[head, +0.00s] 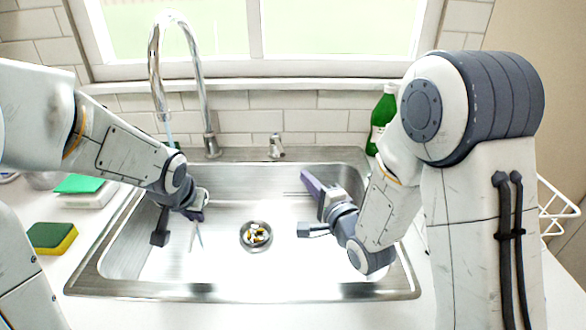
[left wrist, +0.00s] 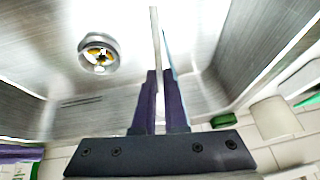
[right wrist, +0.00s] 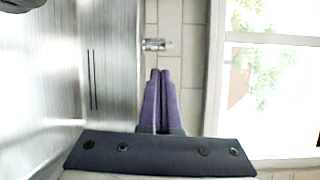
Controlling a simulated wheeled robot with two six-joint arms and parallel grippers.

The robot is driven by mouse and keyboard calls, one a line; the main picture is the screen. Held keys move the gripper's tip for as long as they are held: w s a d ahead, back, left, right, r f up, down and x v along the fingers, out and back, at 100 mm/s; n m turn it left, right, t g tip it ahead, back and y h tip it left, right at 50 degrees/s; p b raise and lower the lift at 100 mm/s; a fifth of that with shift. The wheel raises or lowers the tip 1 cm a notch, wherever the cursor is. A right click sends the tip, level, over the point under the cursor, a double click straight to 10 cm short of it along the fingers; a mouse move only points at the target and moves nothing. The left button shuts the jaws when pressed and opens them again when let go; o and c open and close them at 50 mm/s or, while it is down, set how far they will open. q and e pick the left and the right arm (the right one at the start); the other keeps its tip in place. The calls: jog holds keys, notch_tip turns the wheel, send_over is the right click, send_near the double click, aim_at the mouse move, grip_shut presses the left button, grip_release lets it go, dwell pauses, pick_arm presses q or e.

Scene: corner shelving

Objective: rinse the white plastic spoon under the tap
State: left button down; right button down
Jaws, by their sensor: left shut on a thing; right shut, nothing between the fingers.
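The chrome tap (head: 207,110) arches over the back left of the steel sink (head: 290,292). A thin bluish stream (head: 167,120) falls from its spout and passes behind my left arm. My left gripper (head: 200,214) is over the left part of the basin, fingers down. In the left wrist view its fingers are shut on a thin pale stick, the white plastic spoon (left wrist: 155,32). A bluish line runs close beside it; I cannot tell if they touch. The spoon's bowl is not clear. My right gripper (head: 312,184) is shut and empty over the basin's right side.
A drain (head: 256,236) with yellow and white bits is mid-basin. A sponge (head: 52,238) and a green-topped white box (head: 88,191) lie left of the sink. A green bottle (head: 382,115) stands behind right, near a small chrome fixture (head: 276,147). A white rack (head: 556,205) is far right.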

pick_arm(q)
jog(key=shift+f, duration=0.15)
pick_arm(e)
jog(key=m, duration=0.1)
pick_arm(q)
jog(key=shift+r+p, duration=0.75)
jog(key=shift+r, duration=0.1)
pick_arm(e)
jog(key=t, duration=0.1)
send_near(278, 145)
jog(key=w, duration=0.5)
jog(key=shift+f, duration=0.3)
